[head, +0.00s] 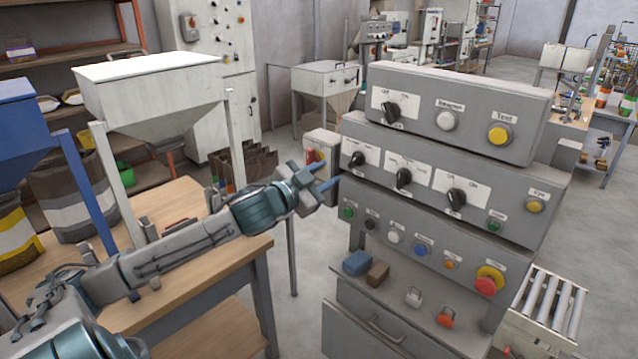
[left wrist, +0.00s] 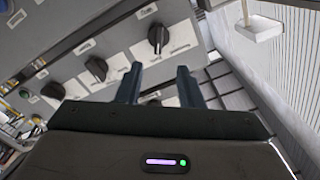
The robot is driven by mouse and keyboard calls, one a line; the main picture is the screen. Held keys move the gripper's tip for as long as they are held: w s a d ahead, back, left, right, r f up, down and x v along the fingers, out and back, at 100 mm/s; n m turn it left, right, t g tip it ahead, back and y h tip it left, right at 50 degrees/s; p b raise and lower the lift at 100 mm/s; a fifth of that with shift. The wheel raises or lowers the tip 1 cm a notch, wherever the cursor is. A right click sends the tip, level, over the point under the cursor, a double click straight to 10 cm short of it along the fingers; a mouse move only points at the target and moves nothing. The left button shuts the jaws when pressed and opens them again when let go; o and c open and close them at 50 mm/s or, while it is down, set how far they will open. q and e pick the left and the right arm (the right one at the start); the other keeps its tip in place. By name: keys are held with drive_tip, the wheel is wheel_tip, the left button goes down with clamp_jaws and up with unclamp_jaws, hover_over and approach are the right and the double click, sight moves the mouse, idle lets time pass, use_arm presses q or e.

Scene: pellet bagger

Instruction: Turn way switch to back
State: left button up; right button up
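The middle tier of the grey control panel has a row of black rotary switches on white plates: a left one (head: 358,160), a middle one (head: 403,178) and a right one (head: 456,198). Their small labels are too blurred for me to tell which is the way switch. My left gripper (head: 327,175) is open and empty, just left of the left switch and apart from it. In the left wrist view, the two fingers (left wrist: 159,74) stand apart, with the nearest black knob (left wrist: 158,38) just beyond them. My right gripper is not in view.
The top tier holds another black rotary switch (head: 392,112), a white button (head: 446,121) and a yellow button (head: 499,134). The lower tier has several coloured buttons and a red emergency stop (head: 487,281). A wooden table (head: 215,255) lies below my left arm.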

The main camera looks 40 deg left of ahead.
use_arm(q)
drive_tip(key=shift+s+d+b, duration=0.1)
drive_tip(key=shift+s+b, duration=0.25)
drive_tip(key=shift+s, duration=0.45)
